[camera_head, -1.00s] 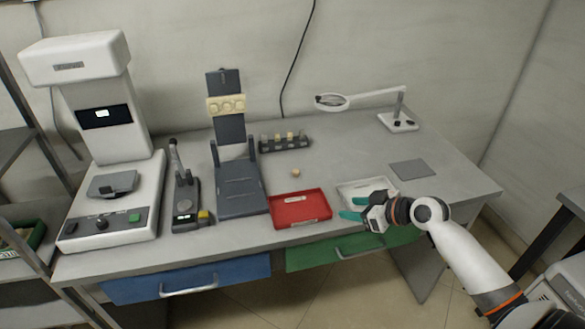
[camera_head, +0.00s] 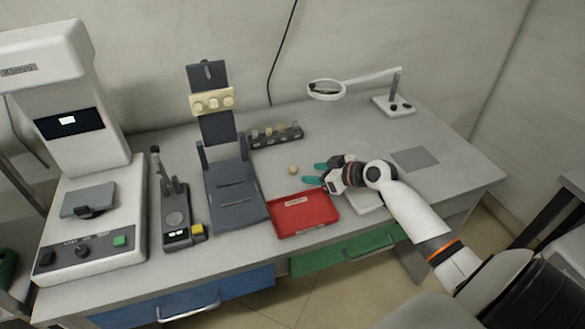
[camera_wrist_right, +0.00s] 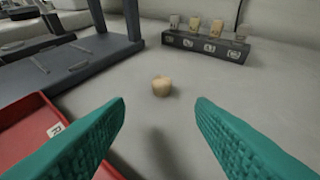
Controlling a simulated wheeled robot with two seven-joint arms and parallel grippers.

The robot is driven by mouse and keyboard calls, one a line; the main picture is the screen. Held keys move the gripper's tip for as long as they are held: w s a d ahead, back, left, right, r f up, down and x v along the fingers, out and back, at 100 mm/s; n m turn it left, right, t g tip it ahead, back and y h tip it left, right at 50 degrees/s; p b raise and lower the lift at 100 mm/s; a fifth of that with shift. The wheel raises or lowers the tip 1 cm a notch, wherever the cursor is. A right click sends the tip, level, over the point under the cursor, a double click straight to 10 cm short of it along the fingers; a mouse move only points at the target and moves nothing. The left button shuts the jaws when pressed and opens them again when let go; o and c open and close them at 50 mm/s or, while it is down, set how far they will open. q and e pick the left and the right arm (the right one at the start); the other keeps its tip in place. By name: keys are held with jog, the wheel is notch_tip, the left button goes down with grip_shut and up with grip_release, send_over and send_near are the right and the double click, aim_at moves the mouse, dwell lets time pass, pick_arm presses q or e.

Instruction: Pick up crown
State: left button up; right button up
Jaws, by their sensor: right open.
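The crown is a small beige tooth-like piece (camera_head: 293,170) standing alone on the grey bench top, behind the red tray. In the right wrist view the crown (camera_wrist_right: 162,86) sits ahead of the fingers, near the middle between them and apart from both. My right gripper (camera_head: 312,174) is open and empty, with teal fingers pointing left toward the crown, a short way to its right. Its two fingers (camera_wrist_right: 160,125) show spread wide in the wrist view. My left gripper is in neither view.
A red tray (camera_head: 287,232) lies in front of the crown, left of the gripper. A dark block rack (camera_head: 277,140) with several beige pieces stands behind. A dark grey stand (camera_head: 236,195) is at left.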

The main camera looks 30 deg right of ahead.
aim_at(296, 170)
jog(key=shift+w+a+f, duration=0.1)
jog(key=shift+w+f, duration=0.1)
jog(key=shift+w, duration=0.4)
jog(key=x, duration=0.3)
jog(key=p+x, duration=0.1)
jog(key=x, duration=0.1)
jog(key=shift+w+r, duration=0.1)
jog(key=shift+r, duration=0.2)
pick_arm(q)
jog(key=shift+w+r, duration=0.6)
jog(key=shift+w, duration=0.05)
pick_arm(e)
jog(key=c, duration=1.1)
